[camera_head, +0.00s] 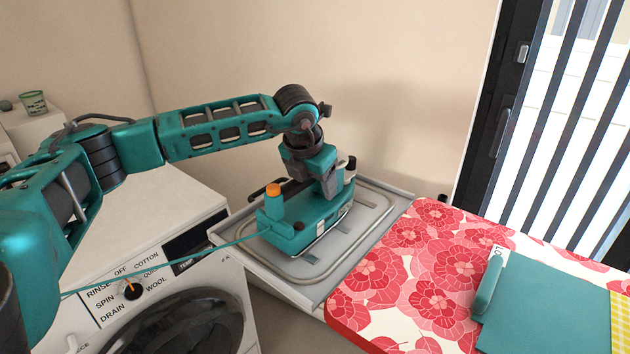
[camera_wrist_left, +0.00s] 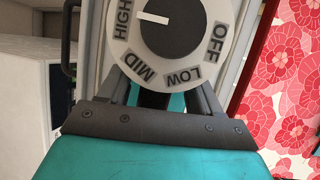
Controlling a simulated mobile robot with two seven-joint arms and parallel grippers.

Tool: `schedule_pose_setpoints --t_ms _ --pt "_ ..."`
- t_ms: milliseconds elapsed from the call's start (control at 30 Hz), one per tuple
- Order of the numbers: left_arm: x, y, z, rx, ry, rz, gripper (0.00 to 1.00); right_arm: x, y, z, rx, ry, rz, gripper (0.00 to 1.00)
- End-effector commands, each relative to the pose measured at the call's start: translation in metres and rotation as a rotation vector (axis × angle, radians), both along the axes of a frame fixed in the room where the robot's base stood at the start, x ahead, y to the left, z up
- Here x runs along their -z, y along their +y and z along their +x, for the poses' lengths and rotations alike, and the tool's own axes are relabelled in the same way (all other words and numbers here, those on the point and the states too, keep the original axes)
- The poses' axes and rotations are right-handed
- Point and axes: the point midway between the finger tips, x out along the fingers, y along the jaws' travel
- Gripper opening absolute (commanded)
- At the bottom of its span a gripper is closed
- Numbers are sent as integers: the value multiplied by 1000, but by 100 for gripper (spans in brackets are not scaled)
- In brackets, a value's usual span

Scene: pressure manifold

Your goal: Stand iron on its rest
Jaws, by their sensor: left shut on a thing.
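The teal iron (camera_head: 290,232), with an orange knob on top, lies roughly flat over a grey metal rest (camera_head: 352,241) with a wire loop. I cannot tell whether its sole touches the rest. My left gripper (camera_head: 326,184) comes down from above and is shut on the iron; its handle is mostly hidden by the jaws. In the left wrist view, a dial (camera_wrist_left: 180,25) marked OFF, LOW, MID and HIGH fills the top, its black knob's white mark towards HIGH. My right gripper is not in view.
A red-and-white flowered ironing board (camera_head: 420,265) lies to the right, with a teal flat item (camera_head: 550,305) and a yellow checked cloth (camera_head: 621,315) on it. A white washing machine (camera_head: 140,270) stands left. A thin teal cord (camera_head: 190,256) runs left from the iron.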

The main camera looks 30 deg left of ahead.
Motion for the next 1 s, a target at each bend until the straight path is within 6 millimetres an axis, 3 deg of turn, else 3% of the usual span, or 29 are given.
schedule_pose_setpoints --t_ms 333,367,400,667,867,1000 --pt "3 0 2 0 -9 -2 19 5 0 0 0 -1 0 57" --pt "3 0 2 0 -9 -2 65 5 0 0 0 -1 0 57" --pt "2 0 2 0 -9 -2 69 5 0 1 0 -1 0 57" --pt "4 0 1 1 -4 -1 94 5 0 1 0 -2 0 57" --pt "9 0 -1 0 8 2 94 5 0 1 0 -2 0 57" --pt "2 -1 -3 1 3 0 94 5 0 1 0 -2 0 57"
